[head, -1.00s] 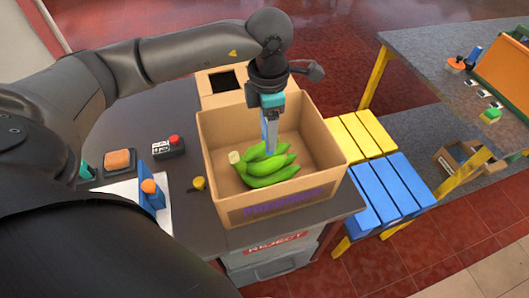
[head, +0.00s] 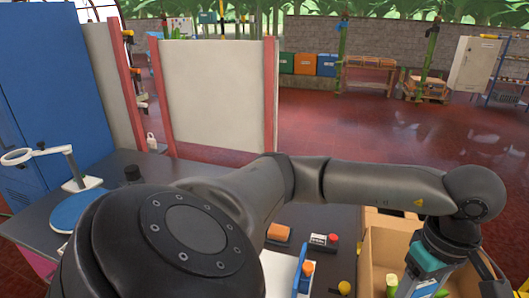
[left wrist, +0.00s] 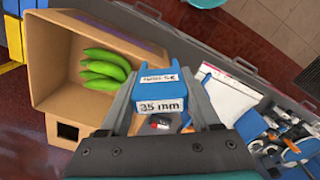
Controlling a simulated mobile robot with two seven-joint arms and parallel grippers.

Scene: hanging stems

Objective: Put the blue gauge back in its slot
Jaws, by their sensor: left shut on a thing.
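The blue gauge (left wrist: 163,88), with a white "35 mm" label, is between the two fingers of my left gripper (left wrist: 160,80) in the left wrist view. The gripper is shut on it. In the head view my left gripper (head: 428,282) is at the lower right, over the cardboard box (head: 383,250). The fingertips and gauge are mostly cut off there. I cannot make out the gauge's slot. My right gripper is not in view.
Green bananas (left wrist: 104,68) lie in the box. A magnifier lamp (head: 38,155) stands left.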

